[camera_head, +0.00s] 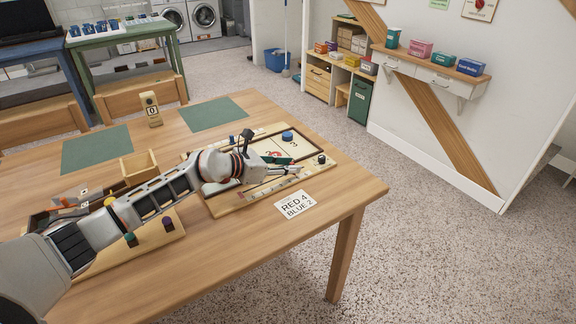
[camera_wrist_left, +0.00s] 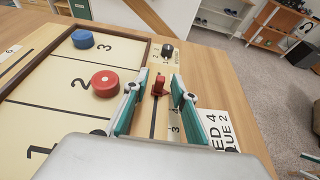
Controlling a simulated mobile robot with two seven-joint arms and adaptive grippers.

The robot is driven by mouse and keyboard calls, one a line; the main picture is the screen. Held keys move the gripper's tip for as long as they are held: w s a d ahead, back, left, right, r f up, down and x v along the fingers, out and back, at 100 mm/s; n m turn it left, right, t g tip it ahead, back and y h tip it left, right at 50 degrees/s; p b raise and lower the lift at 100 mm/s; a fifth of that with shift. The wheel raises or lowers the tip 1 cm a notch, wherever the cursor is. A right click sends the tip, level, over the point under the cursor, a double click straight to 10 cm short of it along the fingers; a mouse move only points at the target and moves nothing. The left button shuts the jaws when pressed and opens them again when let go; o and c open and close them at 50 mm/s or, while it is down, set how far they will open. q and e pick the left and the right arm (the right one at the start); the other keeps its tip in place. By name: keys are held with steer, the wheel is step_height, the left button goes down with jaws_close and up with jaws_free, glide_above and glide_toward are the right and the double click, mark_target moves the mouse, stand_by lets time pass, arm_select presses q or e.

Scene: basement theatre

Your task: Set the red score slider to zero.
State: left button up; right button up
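The game board (camera_head: 226,207) lies on the wooden table with numbered zones. The red score slider (camera_wrist_left: 158,86) is a small red peg on a slotted scale strip along the board's side. In the left wrist view my left gripper (camera_wrist_left: 160,78) is open, with one teal finger on each side of the slider and visible gaps to both. Some scale digits, such as 3 and 4, show beside the slot; others are hidden by the gripper. In the head view my left gripper (camera_head: 291,167) is low over the board's near right side. My right gripper is out of view.
A red puck (camera_wrist_left: 105,83) and a blue puck (camera_wrist_left: 83,39) lie on the board. A black knob (camera_wrist_left: 167,50) stands beyond the slider. A card reading RED 4 BLUE 2 (camera_head: 296,206) lies beside the board. An open wooden box (camera_head: 139,165) stands left of it.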

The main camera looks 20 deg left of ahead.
arm_select(q)
steer(key=shift+c, duration=0.2)
jaws_close()
